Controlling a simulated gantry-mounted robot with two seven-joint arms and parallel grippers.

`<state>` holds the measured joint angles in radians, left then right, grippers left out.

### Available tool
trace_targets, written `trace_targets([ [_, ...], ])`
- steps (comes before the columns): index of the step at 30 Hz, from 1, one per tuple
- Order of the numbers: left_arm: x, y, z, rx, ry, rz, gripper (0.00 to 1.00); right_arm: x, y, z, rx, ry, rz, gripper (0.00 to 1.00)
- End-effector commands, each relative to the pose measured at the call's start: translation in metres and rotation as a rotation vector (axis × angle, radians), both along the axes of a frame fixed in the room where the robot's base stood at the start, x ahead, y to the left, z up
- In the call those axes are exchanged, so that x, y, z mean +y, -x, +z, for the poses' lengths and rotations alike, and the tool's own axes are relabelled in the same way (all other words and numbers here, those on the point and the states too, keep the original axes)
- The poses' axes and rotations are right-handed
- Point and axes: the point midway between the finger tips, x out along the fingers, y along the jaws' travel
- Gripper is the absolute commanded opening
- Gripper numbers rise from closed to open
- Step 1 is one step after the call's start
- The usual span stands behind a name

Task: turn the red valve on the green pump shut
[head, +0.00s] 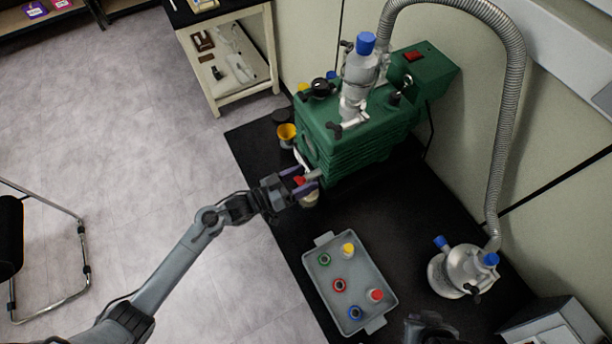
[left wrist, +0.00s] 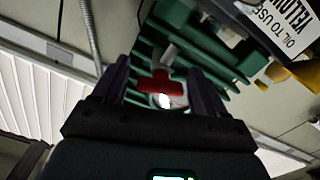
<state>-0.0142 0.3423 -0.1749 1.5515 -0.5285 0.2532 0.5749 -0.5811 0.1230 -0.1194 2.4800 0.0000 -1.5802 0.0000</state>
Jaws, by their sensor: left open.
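The green pump (head: 360,135) stands at the back of the black bench, with a ribbed side facing my left arm. The red valve (head: 299,181) sits low on its near left side, partly hidden by my gripper. In the left wrist view the red valve handle (left wrist: 155,84) lies between the fingers, in front of the green ribs (left wrist: 205,60). My left gripper (head: 298,181) is open, one finger on each side of the handle. I cannot tell whether a finger touches it.
A grey tray (head: 318,279) with several coloured-top items lies in front of the pump. A metal flask (head: 462,271) stands at right, joined to a ribbed hose (head: 507,130). A yellow cup (head: 287,132) is by the pump's left. A white shelf unit (head: 225,65) stands behind.

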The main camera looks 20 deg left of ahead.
Motion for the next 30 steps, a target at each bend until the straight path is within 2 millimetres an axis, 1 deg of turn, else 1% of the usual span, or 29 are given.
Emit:
trace_targets([
  [3, -0.0064, -0.0072, 0.0005, -0.001, 0.001, 0.000, 0.72, -0.0003, 0.0000, -0.0003, 0.000, 0.002, 0.002, 0.00],
  [6, -0.0086, -0.0098, 0.0002, -0.001, 0.000, 0.001, 0.72, -0.0002, 0.0000, -0.0004, 0.000, 0.002, 0.002, 0.00],
  [15, -0.0095, -0.0105, -0.0001, 0.000, -0.001, 0.001, 0.72, 0.0001, 0.0000, -0.0004, 0.000, 0.000, 0.001, 0.00],
  [26, -0.0094, -0.0103, 0.0000, -0.001, -0.001, 0.000, 0.17, 0.0017, -0.0003, -0.0001, 0.000, -0.006, -0.002, 0.00],
  [30, -0.0094, -0.0102, 0.0002, -0.024, -0.027, 0.000, 0.16, 0.0020, -0.0003, 0.0002, 0.000, -0.008, -0.004, 0.00],
])
